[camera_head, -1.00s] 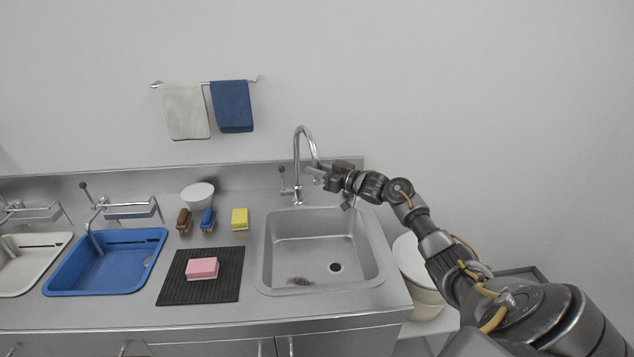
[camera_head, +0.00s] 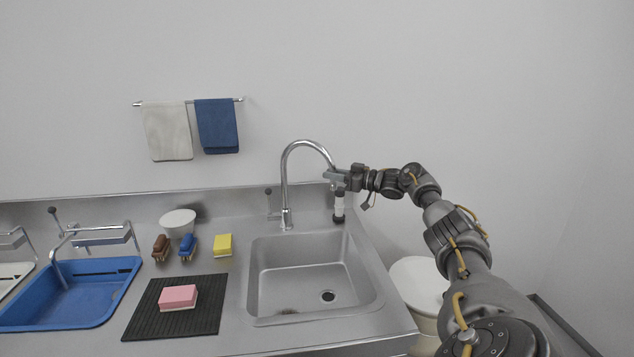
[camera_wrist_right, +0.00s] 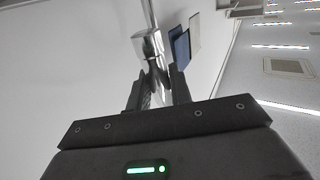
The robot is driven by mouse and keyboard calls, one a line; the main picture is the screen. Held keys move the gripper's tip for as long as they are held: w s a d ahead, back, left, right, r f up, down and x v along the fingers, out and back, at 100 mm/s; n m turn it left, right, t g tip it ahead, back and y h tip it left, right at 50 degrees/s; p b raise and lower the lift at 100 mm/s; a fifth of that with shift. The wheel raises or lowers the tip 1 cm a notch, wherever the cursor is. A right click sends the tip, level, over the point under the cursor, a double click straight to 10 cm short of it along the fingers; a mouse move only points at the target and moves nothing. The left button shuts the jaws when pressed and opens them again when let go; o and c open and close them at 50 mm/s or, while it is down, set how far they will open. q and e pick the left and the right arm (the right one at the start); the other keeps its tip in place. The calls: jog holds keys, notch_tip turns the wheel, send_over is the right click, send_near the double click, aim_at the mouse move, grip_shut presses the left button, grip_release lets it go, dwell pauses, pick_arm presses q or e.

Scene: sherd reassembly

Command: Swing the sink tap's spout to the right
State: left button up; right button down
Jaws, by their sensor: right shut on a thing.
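The chrome sink tap (camera_head: 285,190) stands behind the steel sink (camera_head: 310,285), and its curved spout (camera_head: 305,144) points to the right. My right gripper (camera_head: 336,181) is at the free end of the spout, shut on it. In the right wrist view the spout's end (camera_wrist_right: 150,50) runs down between the two fingers of my right gripper (camera_wrist_right: 158,88). The exact contact of the fingers is partly hidden in the head view. My left gripper is not in view.
A black mat (camera_head: 205,318) with a pink sponge (camera_head: 178,297), a yellow sponge (camera_head: 223,244), brushes and a blue basin (camera_head: 75,295) are left of the sink. A white bin (camera_head: 418,285) stands right.

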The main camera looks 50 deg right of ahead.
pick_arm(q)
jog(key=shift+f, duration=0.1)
pick_arm(e)
jog(key=shift+d, duration=0.15)
jog(key=c, duration=1.3)
grip_release()
jog(key=shift+s+d+f, duration=0.1)
jog(key=shift+s+f, duration=0.05)
jog(key=shift+s, duration=0.2)
pick_arm(q)
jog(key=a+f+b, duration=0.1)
jog(key=b, duration=0.1)
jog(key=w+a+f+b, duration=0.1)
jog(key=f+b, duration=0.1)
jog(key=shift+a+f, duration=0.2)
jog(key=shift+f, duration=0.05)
pick_arm(e)
jog(key=v, duration=1)
